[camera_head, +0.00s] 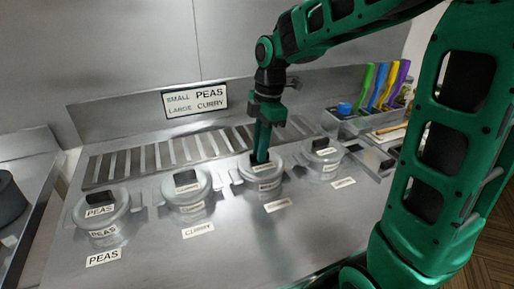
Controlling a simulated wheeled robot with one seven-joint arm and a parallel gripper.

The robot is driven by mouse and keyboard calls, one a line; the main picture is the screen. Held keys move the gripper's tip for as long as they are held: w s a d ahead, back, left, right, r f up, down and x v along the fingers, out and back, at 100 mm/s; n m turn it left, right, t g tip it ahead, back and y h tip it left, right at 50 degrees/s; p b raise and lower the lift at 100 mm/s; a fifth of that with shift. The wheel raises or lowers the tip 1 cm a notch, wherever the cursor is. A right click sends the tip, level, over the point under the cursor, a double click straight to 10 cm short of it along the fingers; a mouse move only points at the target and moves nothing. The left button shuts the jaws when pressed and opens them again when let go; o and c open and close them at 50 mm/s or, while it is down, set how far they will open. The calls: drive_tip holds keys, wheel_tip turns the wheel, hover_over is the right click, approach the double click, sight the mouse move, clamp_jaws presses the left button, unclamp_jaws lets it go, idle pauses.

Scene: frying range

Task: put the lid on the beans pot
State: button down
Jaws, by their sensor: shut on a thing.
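My gripper (261,156) points straight down at the third pot from the left. It is shut on the black handle of a glassy lid (250,162) at that pot's mouth. The pot (266,186) is silvery with side handles; the labels on it and before it are too small to read, so I cannot tell for sure that it is the beans pot. The lid looks level and over the rim; whether it is fully seated I cannot tell. The fingers partly hide the handle.
A peas pot (105,228) and a curry pot (190,205) stand to the left, another pot (323,166) to the right, all with black-handled lids. A sign (195,100) stands behind the slotted grate. Coloured-handled utensils (381,85) stand at back right.

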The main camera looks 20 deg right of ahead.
idle(0.4)
drive_tip(key=c, duration=1.2)
unclamp_jaws()
drive_tip(key=shift+r, duration=3.45)
drive_tip(key=s+d+f+m, duration=0.3)
drive_tip(key=s+d+m, duration=0.2)
drive_tip(key=s+m, duration=0.3)
drive_tip(key=s+d+f+m, duration=0.2)
drive_tip(key=s+d+m, duration=0.4)
drive_tip(key=s+m, duration=0.2)
drive_tip(key=s+d+f+m+h, duration=0.1)
drive_tip(key=s+d+f+m, duration=0.2)
drive_tip(key=s+d+m, duration=0.2)
drive_tip(key=shift+s+d+f+m, duration=0.1)
drive_tip(key=shift+s+d+m, duration=0.05)
drive_tip(key=shift+s+m, duration=0.45)
drive_tip(key=shift+s+d+f+m, duration=0.1)
drive_tip(key=shift+s+f+m, duration=0.05)
drive_tip(key=shift+s+m, duration=0.45)
drive_tip(key=shift+s+d+f+m, duration=0.1)
drive_tip(key=shift+s+d+m, duration=0.05)
drive_tip(key=shift+s+m, duration=0.45)
